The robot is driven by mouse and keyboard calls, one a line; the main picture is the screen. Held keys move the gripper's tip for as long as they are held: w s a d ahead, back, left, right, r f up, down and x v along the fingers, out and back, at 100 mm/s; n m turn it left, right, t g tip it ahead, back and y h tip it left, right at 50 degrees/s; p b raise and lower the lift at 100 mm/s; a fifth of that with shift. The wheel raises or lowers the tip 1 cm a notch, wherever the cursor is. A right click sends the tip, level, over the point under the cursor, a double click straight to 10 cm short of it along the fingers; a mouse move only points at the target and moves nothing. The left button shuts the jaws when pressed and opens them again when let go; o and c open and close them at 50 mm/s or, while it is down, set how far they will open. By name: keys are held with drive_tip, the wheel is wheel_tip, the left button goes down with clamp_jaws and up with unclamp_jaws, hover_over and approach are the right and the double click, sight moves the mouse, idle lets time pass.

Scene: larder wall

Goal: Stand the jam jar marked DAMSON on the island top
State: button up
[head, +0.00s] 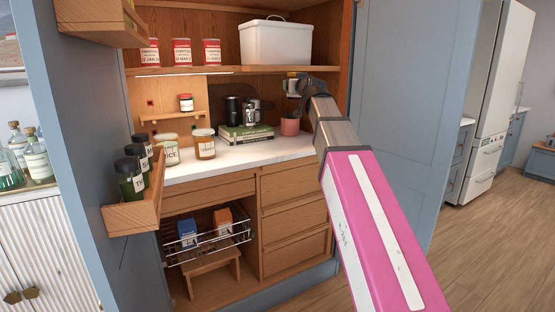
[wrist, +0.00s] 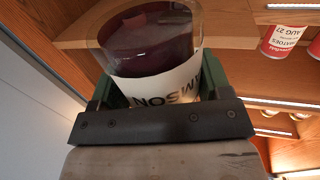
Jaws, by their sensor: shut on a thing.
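In the wrist view, my gripper (wrist: 150,105) is shut on a glass jar (wrist: 150,55) of dark purple jam. Its white label shows upside down, and I can read the letters "MSON" with the rest turned out of sight. The jar's lid is not clear in this view. In the head view, my gripper (head: 297,86) is at the end of the pink arm, in front of the larder's right side above the white worktop. The jar cannot be made out clearly there. No island top shows in either view.
A wire basket (head: 208,240) is pulled out below. The blue door (head: 398,110) stands open at right. Floor (head: 490,235) is clear beyond.

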drive_tip(key=d+f+m+h, duration=0.1)
drive_tip(key=d+f+h, duration=0.1)
drive_tip(key=d+f, duration=0.4)
drive_tip(key=d+f+m+h, duration=0.2)
drive_tip(key=d+f, duration=0.4)
drive_tip(key=f, duration=0.8)
drive_tip(key=shift+w+f+t+h, duration=0.15)
drive_tip(key=shift+w+t+h, duration=0.15)
drive_tip(key=shift+w+h, duration=0.15)
drive_tip(key=shift+s, duration=0.15)
